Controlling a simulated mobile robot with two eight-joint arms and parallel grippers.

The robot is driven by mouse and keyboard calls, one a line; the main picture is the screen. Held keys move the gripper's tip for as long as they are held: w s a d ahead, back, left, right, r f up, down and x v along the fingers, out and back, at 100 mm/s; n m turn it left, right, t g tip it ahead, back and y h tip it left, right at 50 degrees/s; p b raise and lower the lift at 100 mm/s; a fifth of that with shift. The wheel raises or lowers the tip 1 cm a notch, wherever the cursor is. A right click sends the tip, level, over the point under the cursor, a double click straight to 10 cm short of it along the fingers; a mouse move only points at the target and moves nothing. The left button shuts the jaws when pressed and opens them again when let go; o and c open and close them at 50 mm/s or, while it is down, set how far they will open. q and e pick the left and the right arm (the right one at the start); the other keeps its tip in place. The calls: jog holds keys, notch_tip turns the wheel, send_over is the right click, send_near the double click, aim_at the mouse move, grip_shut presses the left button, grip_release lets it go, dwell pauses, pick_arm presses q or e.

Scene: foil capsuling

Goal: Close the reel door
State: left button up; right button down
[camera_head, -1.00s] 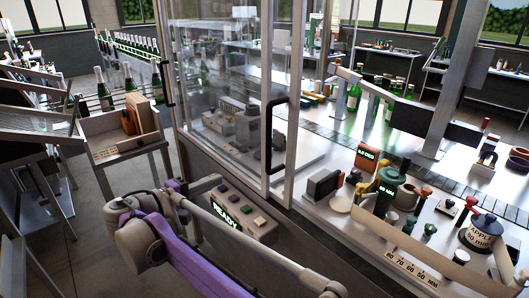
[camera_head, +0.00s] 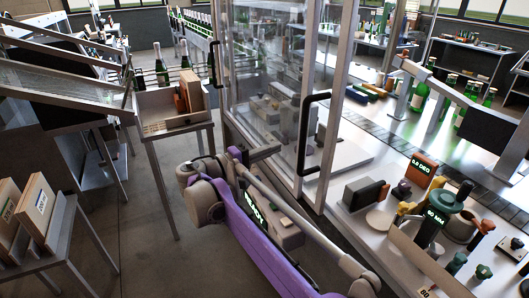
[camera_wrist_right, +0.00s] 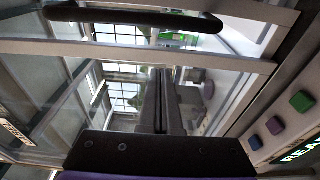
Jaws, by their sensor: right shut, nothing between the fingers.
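The glass door (camera_head: 275,95) has a pale metal frame and a black upright bar handle (camera_head: 313,135) near its right edge. I cannot tell for sure whether it stands ajar. My right gripper (camera_head: 274,151) is low in front of the glass, left of the handle, with nothing in it. In the right wrist view its two dark fingers (camera_wrist_right: 159,95) are together and point towards glass and frame bars. There the handle (camera_wrist_right: 130,18) lies across the top, apart from the fingers. Contact with the door cannot be made out. My left gripper is not in view.
A control panel with coloured buttons (camera_wrist_right: 275,125) sits below the door, partly hidden by my purple arm in the head view. The worktop (camera_head: 345,228) at right carries tools and small displays. A small table (camera_head: 170,124) with boxes stands left. Floor between is clear.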

jog(key=d, duration=0.2)
jog(key=s+d, duration=0.1)
jog(key=d, duration=0.2)
jog(key=shift+s+d, duration=0.1)
jog(key=shift+s, duration=0.1)
dwell(0.5)
